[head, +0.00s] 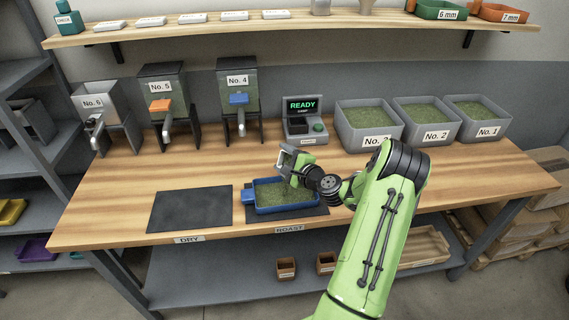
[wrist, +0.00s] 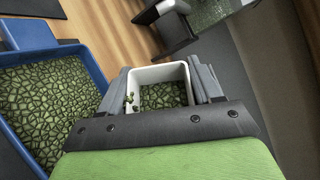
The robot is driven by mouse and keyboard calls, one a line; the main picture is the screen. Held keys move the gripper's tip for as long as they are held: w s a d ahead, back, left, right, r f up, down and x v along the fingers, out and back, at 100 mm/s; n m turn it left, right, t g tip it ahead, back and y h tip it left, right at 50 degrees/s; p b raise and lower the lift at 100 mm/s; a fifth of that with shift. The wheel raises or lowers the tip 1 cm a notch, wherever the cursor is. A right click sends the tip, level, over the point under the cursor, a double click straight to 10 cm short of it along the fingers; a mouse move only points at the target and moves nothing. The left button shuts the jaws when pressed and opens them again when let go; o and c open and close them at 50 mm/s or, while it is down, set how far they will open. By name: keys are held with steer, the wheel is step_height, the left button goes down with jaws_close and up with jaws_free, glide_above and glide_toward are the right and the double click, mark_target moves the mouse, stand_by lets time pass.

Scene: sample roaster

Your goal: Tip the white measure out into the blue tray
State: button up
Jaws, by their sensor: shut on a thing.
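The blue tray (head: 262,208) sits on the dark mat marked ROAST and holds a layer of green beans. It also shows at the left of the wrist view (wrist: 92,68), with beans across its floor. My gripper (head: 288,160) is above the tray's back edge. In the wrist view my gripper (wrist: 165,92) is shut on the white measure (wrist: 150,73), one finger on each side. Green beans show inside the measure, with a few near its left wall. I cannot tell how far the measure is tilted.
A dark mat (head: 190,208) marked DRY lies bare to the left. Bins No. 3 (head: 352,133), No. 2 (head: 407,133) and No. 1 (head: 462,128) stand at back right. A READY scale (head: 304,138) and dispensers (head: 240,112) stand behind. The left tabletop is clear.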

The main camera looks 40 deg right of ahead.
mark_target(279, 167)
steer(key=shift+s+a+f+n+t+h+b, duration=0.15)
steer(key=shift+f+n+t+b, duration=0.5)
steer(key=shift+b, duration=1.9)
steer(key=shift+w+a+f+n+h+b, duration=0.15)
steer(key=shift+n+b, duration=1)
steer(key=shift+b, duration=1.4)
steer(key=shift+s+a+f+n+t+h+b, duration=0.1)
steer(key=shift+a+f+n+t+h+b, duration=0.55)
steer(key=shift+b, duration=1.9)
steer(key=shift+d+r+n+y+b, duration=0.1)
steer(key=shift+d+n+y+b, duration=0.25)
steer(key=shift+n+y+b, duration=0.25)
steer(key=shift+a+n+b, duration=0.1)
steer(key=shift+n+b, duration=0.25)
steer(key=shift+b, duration=0.45)
steer(key=n, duration=0.2)
steer(key=n+t, duration=0.1)
steer(key=shift+s+a+r+n, duration=0.15)
steer(key=shift+a+r+n, duration=0.15)
steer(key=shift+a, duration=0.1)
steer(key=shift+r+p, duration=0.1)
steer(key=shift+p, duration=0.2)
step_height(279, 167, up, 3)
steer(key=shift+f+p, duration=0.1)
steer(key=shift+p, duration=1.1)
